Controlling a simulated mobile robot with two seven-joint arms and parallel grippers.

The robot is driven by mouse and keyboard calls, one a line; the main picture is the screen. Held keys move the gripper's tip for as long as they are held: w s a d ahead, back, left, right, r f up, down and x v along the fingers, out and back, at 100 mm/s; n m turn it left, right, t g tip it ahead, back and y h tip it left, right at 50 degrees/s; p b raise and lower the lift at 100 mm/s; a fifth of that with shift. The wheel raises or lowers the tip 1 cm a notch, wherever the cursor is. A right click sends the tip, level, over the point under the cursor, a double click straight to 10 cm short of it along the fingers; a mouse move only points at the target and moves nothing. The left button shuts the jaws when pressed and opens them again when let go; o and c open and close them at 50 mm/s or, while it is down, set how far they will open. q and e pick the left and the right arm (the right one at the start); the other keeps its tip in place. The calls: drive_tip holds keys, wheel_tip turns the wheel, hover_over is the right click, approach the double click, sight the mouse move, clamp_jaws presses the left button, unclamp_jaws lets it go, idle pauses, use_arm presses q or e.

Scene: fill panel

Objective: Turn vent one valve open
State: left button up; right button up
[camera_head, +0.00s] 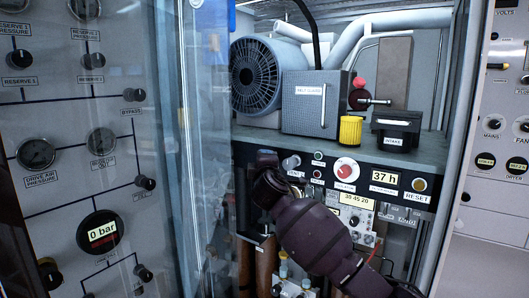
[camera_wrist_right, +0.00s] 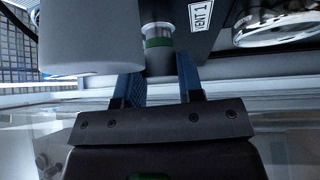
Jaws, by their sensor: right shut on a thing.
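A label reading "VENT 1" shows at the top of the right wrist view. Beside it is the vent one valve (camera_wrist_right: 159,62), a grey knob with a green ring at its base, set on a dark panel. The two blue fingers of my right gripper (camera_wrist_right: 160,82) stand on either side of the knob and are shut on it. In the head view my right gripper (camera_head: 266,163) is at the left end of the dark control panel, and my wrist hides the valve there. How far the valve is turned cannot be told. My left gripper is in neither view.
A glass door (camera_head: 195,150) stands close left of my right gripper. A red-and-white round knob (camera_head: 346,170) and an hour display (camera_head: 385,178) sit to its right. A machine with a fan (camera_head: 257,75) is on the shelf above. A large grey cylinder (camera_wrist_right: 90,40) is beside the fingers.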

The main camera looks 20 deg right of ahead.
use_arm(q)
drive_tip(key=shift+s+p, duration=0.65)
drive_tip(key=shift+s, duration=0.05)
use_arm(e)
drive_tip(key=shift+w+a+r+n+g+h, duration=0.1)
drive_tip(key=shift+r+n+g, duration=0.05)
drive_tip(key=shift+n+g, duration=1.2)
drive_tip(key=shift+a+r+n+g+h, duration=0.1)
drive_tip(key=shift+r+n+g, duration=0.05)
drive_tip(key=shift+n+g, duration=1.25)
drive_tip(key=shift+w+r+n+g+h, duration=0.1)
drive_tip(key=shift+r+n+g, duration=0.05)
drive_tip(key=shift+n+g, duration=1.2)
drive_tip(key=shift+f, duration=0.1)
drive_tip(key=o, duration=0.9)
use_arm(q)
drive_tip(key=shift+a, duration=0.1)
use_arm(e)
drive_tip(key=shift+s+r, duration=0.1)
drive_tip(key=shift+r, duration=0.15)
